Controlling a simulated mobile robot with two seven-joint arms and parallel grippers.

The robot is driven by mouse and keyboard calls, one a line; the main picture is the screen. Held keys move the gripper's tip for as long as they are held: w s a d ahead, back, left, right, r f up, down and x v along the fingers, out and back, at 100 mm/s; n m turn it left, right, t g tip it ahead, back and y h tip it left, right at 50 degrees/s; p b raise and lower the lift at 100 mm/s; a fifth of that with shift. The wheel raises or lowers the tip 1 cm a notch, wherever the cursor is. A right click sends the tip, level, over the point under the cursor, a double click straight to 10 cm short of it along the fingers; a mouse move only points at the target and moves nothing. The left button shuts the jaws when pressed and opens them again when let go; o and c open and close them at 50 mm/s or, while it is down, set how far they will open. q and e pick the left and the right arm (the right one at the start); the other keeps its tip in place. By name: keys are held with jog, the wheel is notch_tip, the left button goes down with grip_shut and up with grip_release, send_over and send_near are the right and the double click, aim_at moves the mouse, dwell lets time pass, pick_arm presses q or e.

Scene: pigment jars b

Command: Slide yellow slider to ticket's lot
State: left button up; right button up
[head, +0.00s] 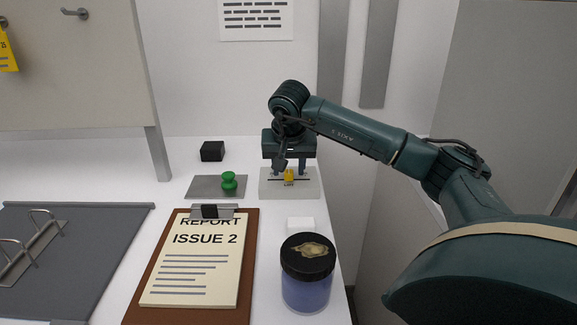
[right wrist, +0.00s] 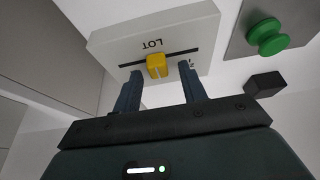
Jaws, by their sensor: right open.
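The yellow slider (head: 289,175) sits near the middle of a dark slot in a light grey panel (head: 311,190) marked LOT. In the right wrist view the slider (right wrist: 156,66) shows between and just beyond my open fingers, with the slot running to both sides. My right gripper (head: 290,170) is open and empty over the panel, one finger on each side of the slider; I see no contact. It also shows in the right wrist view (right wrist: 160,76). A yellow tag (head: 8,52), possibly the ticket, hangs at the far left, cut off, with a letter like B. My left gripper is out of view.
A green knob (head: 229,181) on a grey plate (head: 203,188) stands left of the panel, with a black block (head: 212,151) behind. In front are a clipboard (head: 250,270), a blue jar (head: 306,290) with a black lid, and a white block (head: 300,224). A grey binder (head: 85,255) lies left.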

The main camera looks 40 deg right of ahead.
grip_shut()
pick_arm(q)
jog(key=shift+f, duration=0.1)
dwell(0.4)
pick_arm(e)
jog(key=a, duration=0.1)
jog(key=w+a+p, duration=0.1)
jog(key=w+p, duration=0.1)
jog(key=shift+w+a+r, duration=0.2)
jog(key=shift+a+r, duration=0.05)
jog(key=shift+a, duration=0.15)
jog(key=shift+w+a+f, duration=0.1)
jog(key=shift+w+a, duration=0.1)
jog(key=shift+a, duration=0.05)
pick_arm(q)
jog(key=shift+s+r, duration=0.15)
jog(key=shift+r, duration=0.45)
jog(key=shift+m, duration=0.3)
